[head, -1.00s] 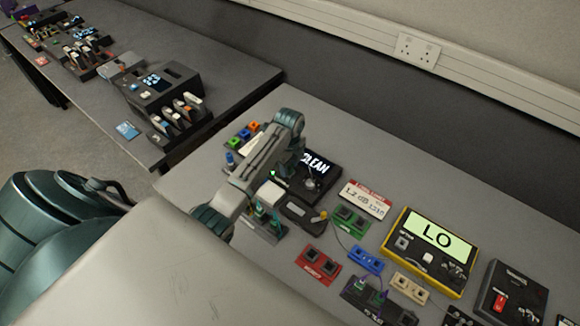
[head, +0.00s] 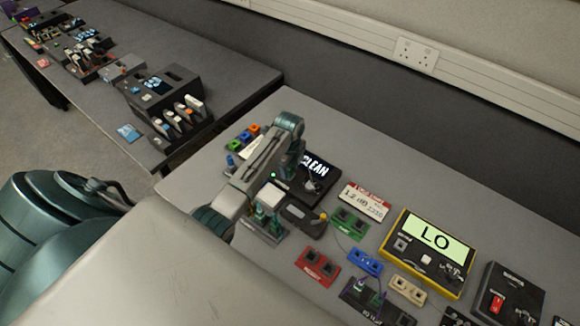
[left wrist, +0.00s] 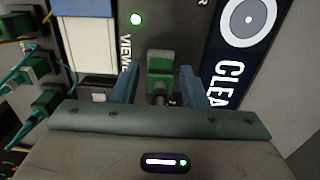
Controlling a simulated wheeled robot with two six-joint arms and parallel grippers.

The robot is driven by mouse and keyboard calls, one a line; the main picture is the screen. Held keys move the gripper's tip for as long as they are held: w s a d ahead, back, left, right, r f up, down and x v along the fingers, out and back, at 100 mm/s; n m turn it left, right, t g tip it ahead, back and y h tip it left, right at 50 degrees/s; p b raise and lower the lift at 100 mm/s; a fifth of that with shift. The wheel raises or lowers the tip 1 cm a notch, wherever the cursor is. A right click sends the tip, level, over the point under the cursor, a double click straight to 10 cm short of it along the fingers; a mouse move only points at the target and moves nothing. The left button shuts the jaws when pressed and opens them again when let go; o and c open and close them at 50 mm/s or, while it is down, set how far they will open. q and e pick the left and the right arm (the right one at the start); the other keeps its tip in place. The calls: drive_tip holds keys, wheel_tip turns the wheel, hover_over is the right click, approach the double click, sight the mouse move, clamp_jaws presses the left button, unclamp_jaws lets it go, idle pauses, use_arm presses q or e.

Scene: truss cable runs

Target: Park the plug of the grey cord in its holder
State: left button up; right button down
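A green plug with a dark grey boot (left wrist: 160,70) stands between the two blue fingers of my left gripper (left wrist: 160,68) in the left wrist view. A gap shows on each side of it, so the gripper is open around it, not touching. The plug sits at the black box whose screen reads CLEAN (left wrist: 232,82); the box also shows in the head view (head: 322,190). My right gripper is not in view.
Green plugs on teal cords (left wrist: 42,68) stand close at the left in the left wrist view. In the head view a red block (head: 316,266), a green block (head: 348,224) and a yellow LO meter (head: 432,240) lie to the right. A second bench (head: 225,70) is behind left.

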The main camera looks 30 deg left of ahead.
use_arm(q)
clamp_jaws()
drive_tip(key=shift+r, duration=0.15)
drive_tip(key=shift+r+p, duration=0.75)
drive_tip(key=shift+r, duration=1.45)
